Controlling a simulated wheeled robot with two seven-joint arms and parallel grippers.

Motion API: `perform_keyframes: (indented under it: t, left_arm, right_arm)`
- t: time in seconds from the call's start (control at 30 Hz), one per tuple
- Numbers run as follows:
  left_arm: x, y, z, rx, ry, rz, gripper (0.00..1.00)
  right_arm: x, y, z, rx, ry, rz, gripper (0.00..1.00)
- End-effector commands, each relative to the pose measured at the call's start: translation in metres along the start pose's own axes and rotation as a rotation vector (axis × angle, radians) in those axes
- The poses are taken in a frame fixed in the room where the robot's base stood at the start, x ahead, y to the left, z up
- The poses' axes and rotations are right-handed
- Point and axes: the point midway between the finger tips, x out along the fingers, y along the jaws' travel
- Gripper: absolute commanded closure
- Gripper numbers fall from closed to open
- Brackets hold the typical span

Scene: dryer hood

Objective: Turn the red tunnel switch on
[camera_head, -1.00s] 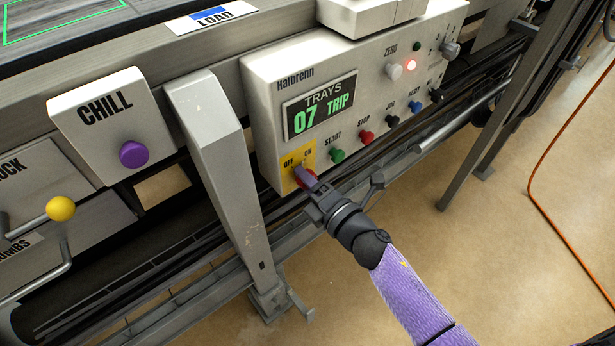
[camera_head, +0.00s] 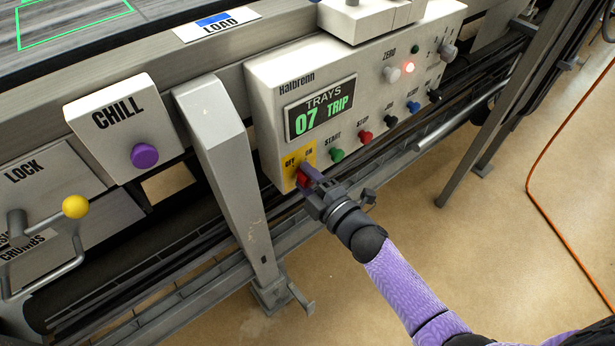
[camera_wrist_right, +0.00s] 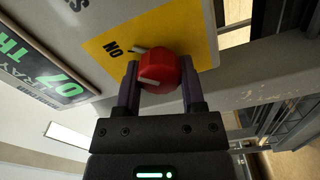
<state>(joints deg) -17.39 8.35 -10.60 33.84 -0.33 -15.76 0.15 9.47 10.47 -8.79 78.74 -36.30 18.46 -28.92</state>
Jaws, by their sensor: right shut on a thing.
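The red tunnel switch (camera_head: 302,181) is a round knob on a yellow OFF/ON plate (camera_head: 289,168) at the lower left corner of the white control panel. My right gripper (camera_head: 308,177) is at the knob, its purple fingers on either side of it. In the right wrist view, the red knob (camera_wrist_right: 165,68) sits between the two fingertips (camera_wrist_right: 159,82), which are shut on it. A white line on the knob points to the left of that view. The ON label and a pale mark show beside it; the OFF label is hidden there. My left gripper is not in view.
Green START (camera_head: 336,155), red STOP (camera_head: 365,137) and other buttons run along the panel's lower edge. A grey post (camera_head: 224,165) stands left of the panel, beside the CHILL box (camera_head: 122,120).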

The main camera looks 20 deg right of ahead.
Motion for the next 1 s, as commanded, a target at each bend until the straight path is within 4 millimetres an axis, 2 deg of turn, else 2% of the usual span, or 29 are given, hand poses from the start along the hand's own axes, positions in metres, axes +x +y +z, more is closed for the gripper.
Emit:
perform_keyframes:
  t: [0.33, 0.37, 0.5, 0.53, 0.83, 1.0]
  left_arm:
    - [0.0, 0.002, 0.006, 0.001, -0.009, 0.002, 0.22]
    - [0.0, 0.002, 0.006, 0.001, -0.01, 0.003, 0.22]
    - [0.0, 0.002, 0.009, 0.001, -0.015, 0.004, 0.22]
    - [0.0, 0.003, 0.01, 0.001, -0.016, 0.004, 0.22]
    - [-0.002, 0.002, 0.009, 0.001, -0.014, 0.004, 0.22]
    - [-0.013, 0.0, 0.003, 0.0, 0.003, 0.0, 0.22]
  right_arm:
    - [0.0, 0.0, 0.0, 0.005, -0.001, -0.001, 1.0]
    - [0.0, 0.0, 0.0, 0.005, -0.001, -0.001, 0.47]
    - [0.0, 0.0, 0.0, 0.004, -0.001, -0.001, 0.17]
    - [0.0, 0.0, 0.0, 0.004, -0.001, -0.001, 0.14]
    - [-0.003, 0.0, 0.0, 0.003, -0.001, -0.001, 0.14]
    - [-0.031, 0.003, -0.001, 0.005, -0.002, -0.002, 0.14]
